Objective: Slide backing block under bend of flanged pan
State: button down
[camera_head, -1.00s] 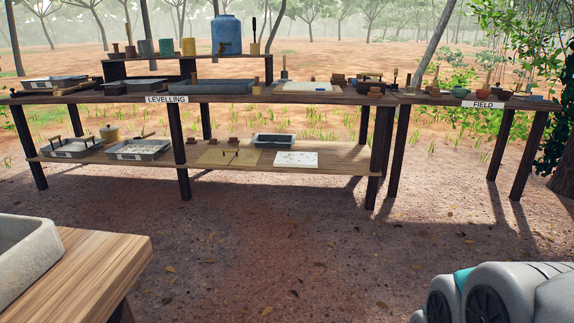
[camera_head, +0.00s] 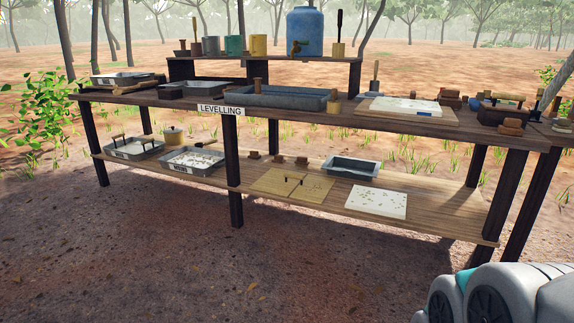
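Several pans stand on the levelling bench; I cannot tell which is the flanged pan or see its bend. A long grey-blue pan (camera_head: 275,97) is on the bench top, and a smaller pan (camera_head: 351,168) is on the lower shelf. Small brown wooden blocks, one of them a block (camera_head: 279,159), sit on the lower shelf; others, such as a block (camera_head: 512,127), are on the top at the right. I cannot tell which is the backing block. My gripper is out of view; only a grey and teal part of my arm shows at lower right.
The bench (camera_head: 236,205) has dark legs and a top above a lower shelf. A raised rack (camera_head: 200,70) holds cups and a blue barrel (camera_head: 304,32). The ground in front is clear.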

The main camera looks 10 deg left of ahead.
aim_at(167, 93)
jog(key=i+j+u, duration=0.15)
jog(key=u, duration=0.25)
jog(key=i+u, duration=0.6)
jog(key=u, duration=0.15)
jog(key=i+l+u, duration=0.15)
jog(key=u, duration=0.2)
jog(key=i+j+u, duration=0.1)
jog(key=i, duration=0.85)
